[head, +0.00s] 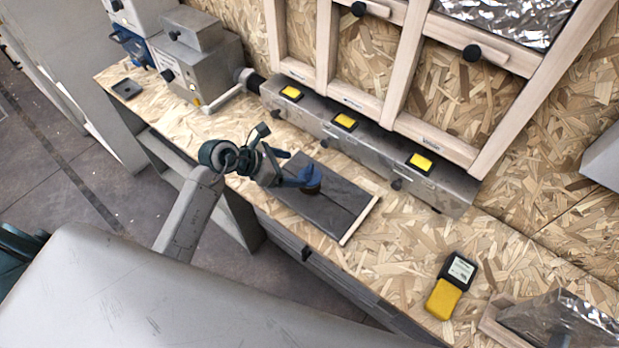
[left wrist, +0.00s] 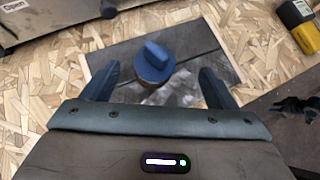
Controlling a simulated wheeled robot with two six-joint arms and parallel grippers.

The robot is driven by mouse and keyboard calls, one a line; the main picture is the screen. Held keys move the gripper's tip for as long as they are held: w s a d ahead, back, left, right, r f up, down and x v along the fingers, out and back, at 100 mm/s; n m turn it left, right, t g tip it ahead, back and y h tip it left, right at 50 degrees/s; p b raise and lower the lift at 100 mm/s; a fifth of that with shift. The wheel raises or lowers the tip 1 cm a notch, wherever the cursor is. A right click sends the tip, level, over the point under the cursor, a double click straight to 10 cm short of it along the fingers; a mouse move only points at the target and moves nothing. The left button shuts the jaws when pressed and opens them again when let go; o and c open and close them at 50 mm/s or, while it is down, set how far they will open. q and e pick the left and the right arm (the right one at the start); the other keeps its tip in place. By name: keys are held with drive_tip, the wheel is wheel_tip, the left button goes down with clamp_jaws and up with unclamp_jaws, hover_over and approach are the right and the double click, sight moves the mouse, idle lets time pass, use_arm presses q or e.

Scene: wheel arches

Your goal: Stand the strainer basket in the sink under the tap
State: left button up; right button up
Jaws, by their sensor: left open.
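A small round piece with a blue top and raised blue fin (head: 311,177) stands on a dark grey flat panel (head: 345,205) on the bench. I cannot tell whether it is the strainer basket. Its lower part is dark brown. My left gripper (head: 289,167) is open close beside it. In the left wrist view the blue-topped piece (left wrist: 155,62) shows between the two spread blue fingers (left wrist: 158,80), with gaps on both sides. I can make out no clear sink or tap.
A long metal box (head: 375,150) with yellow labels runs along the back, below a wooden frame (head: 400,60). A yellow-and-black meter (head: 449,285) lies at the right. A grey machine (head: 195,65) with a pale bar stands at the left. Bare chipboard surrounds the panel.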

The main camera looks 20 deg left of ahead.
sight(311, 178)
use_arm(q)
drive_tip(key=shift+m+g+y, duration=0.3)
drive_tip(key=shift+y, duration=0.1)
drive_tip(key=f, duration=0.1)
drive_tip(key=w+d+f+p, duration=0.1)
drive_tip(key=f, duration=0.1)
drive_tip(key=w+f+p, duration=0.1)
drive_tip(key=f, duration=0.1)
drive_tip(key=shift+w+d, duration=0.15)
drive_tip(key=shift+d, duration=0.25)
drive_tip(key=p+x, duration=0.2)
drive_tip(key=x, duration=0.2)
drive_tip(key=shift+f+p, duration=0.2)
drive_tip(key=shift+p, duration=0.2)
drive_tip(key=shift+w+d+f, duration=0.1)
drive_tip(key=shift+d+f, duration=0.1)
drive_tip(key=shift+f, duration=0.2)
drive_tip(key=c, duration=0.9)
drive_tip(key=shift+c, duration=1.2)
drive_tip(key=shift+r, duration=0.15)
use_arm(e)
drive_tip(key=r, duration=0.2)
drive_tip(key=a+r, duration=0.1)
drive_tip(key=r, duration=0.1)
drive_tip(key=shift+r, duration=0.25)
